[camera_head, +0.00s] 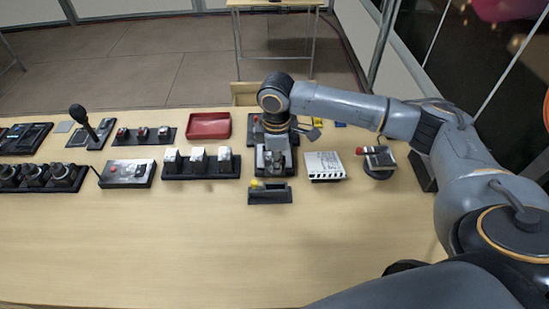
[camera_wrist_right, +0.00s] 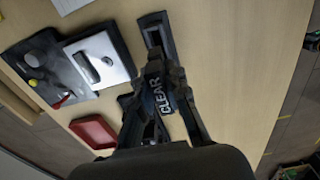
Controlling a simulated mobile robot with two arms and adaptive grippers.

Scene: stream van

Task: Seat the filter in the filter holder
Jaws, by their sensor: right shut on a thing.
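My right gripper (camera_head: 273,168) is over the silver-topped black unit near the middle of the table in the head view. In the right wrist view it (camera_wrist_right: 160,95) is shut on a dark filter (camera_wrist_right: 163,97) marked "CLEAR". In the head view I cannot pick the filter out from the fingers. A low black slotted piece, apparently the filter holder (camera_head: 270,196), lies just in front of the gripper. In the wrist view the holder (camera_wrist_right: 154,22) is past the fingertips, partly hidden by them. I cannot tell whether the filter touches it. My left gripper is out of view.
A red tray (camera_head: 209,126) lies behind and left; it also shows in the wrist view (camera_wrist_right: 94,131). A row of white-capped switches (camera_head: 198,162) stands left. A white slotted panel (camera_head: 323,167) and a round-based device (camera_head: 379,160) are right. The table's front is clear.

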